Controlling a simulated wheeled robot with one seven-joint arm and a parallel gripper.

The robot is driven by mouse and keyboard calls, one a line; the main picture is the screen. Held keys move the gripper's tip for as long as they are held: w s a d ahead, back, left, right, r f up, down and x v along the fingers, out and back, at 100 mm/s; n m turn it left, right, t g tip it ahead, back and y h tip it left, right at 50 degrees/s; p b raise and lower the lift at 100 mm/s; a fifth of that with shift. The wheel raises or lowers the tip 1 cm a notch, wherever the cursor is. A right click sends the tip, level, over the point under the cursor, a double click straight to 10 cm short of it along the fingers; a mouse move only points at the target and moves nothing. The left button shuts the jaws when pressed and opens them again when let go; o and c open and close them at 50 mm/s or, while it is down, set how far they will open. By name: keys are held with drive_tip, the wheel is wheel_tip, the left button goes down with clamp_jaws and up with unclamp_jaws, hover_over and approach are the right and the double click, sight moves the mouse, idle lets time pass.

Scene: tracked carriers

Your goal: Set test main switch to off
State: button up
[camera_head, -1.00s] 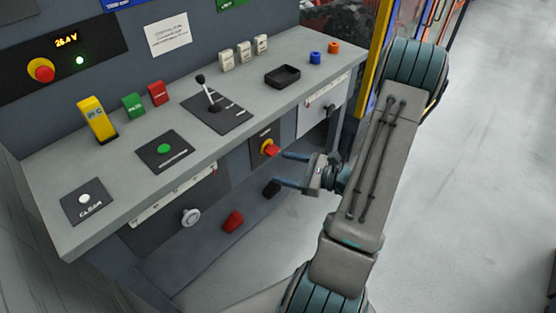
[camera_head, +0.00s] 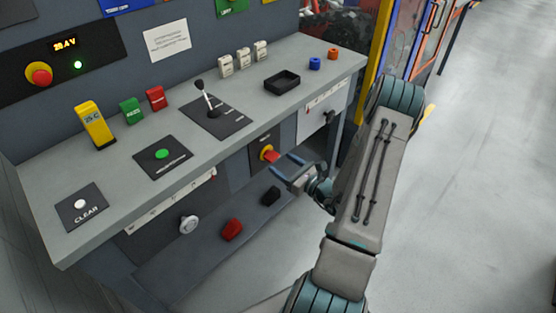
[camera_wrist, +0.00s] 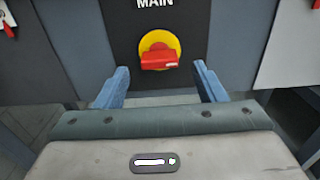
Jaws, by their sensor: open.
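The main switch (camera_head: 268,154) is a red rotary handle on a yellow round plate, set in a dark panel on the bench's front. In the wrist view the main switch (camera_wrist: 159,57) sits under the word MAIN, with its red handle lying about horizontal. My gripper (camera_head: 287,166) is just in front of and to the right of the switch in the head view. In the wrist view my gripper (camera_wrist: 162,84) is open, with one blue finger on each side below the handle. Nothing is between the fingers, and they appear apart from the handle.
The bench top (camera_head: 225,150) overhangs the switch panel. A black joystick (camera_head: 207,100), a black tray (camera_head: 282,80) and several buttons stand on it. A red pedal (camera_head: 232,230) and a black pedal (camera_head: 271,196) are low down. The floor to the right is clear.

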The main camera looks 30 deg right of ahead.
sight(276, 159)
drive_tip(key=shift+x, duration=1.65)
drive_tip(key=c, duration=1)
